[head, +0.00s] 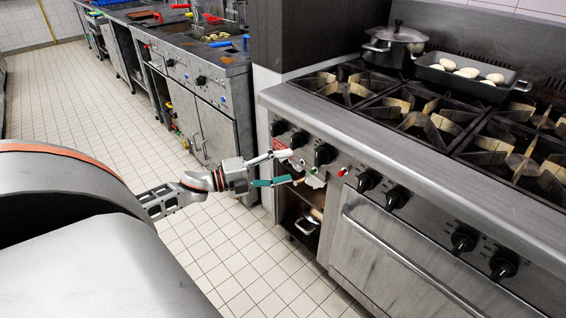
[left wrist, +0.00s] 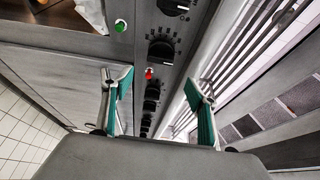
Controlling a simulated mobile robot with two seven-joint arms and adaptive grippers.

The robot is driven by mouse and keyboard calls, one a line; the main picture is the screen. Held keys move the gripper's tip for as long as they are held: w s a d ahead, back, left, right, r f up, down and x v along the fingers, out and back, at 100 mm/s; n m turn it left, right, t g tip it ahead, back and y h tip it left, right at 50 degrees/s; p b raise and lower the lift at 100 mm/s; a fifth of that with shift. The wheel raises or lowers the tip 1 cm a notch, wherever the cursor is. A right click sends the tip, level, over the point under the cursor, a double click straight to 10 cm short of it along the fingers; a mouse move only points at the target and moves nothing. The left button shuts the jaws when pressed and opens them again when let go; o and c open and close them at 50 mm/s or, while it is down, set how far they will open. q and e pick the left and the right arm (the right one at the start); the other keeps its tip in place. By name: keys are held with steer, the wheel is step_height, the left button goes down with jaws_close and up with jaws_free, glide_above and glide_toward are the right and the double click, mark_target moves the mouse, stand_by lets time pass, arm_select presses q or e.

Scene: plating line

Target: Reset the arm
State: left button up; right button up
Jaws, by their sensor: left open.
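My left gripper (head: 286,167) reaches in from the left at the front of the stove, by the knobs on its control panel. It is open, and nothing shows between its fingers. In the left wrist view its two green-padded fingers (left wrist: 158,100) stand apart in front of the panel with black knobs (left wrist: 162,50) and a red indicator light (left wrist: 149,73). I cannot tell whether a finger touches the panel. My right gripper is in neither view.
The stove (head: 400,150) has several burners, a pot (head: 394,45) and a tray (head: 465,80) with pale pieces at the back. Its oven handle (head: 400,260) sticks out in front. An open shelf (head: 303,215) lies below the gripper. Tiled floor (head: 220,240) is clear to the left.

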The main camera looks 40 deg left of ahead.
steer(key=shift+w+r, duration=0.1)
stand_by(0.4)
arm_select(q)
steer(key=s+d+f+n+g+y+p, duration=0.2)
steer(key=s+d+f+n, duration=0.3)
steer(key=s+d, duration=0.3)
steer(key=s+d+f+n+g+y+p, duration=0.1)
steer(key=s+d+f+n+p, duration=0.3)
steer(key=s+d+n, duration=0.4)
steer(key=s+d+f+n+g+y+p, duration=0.2)
steer(key=s+d+f+n, duration=0.4)
steer(key=d, duration=0.5)
steer(key=s+f+p, duration=0.1)
steer(key=s, duration=0.1)
steer(key=shift+s+d+g+y, duration=0.2)
steer(key=shift+s+g+y, duration=0.1)
steer(key=shift+s, duration=0.1)
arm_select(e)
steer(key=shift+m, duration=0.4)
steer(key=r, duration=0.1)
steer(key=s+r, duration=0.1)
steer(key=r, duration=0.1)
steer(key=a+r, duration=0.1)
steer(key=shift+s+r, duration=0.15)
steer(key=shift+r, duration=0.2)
arm_select(q)
steer(key=shift+f, duration=0.1)
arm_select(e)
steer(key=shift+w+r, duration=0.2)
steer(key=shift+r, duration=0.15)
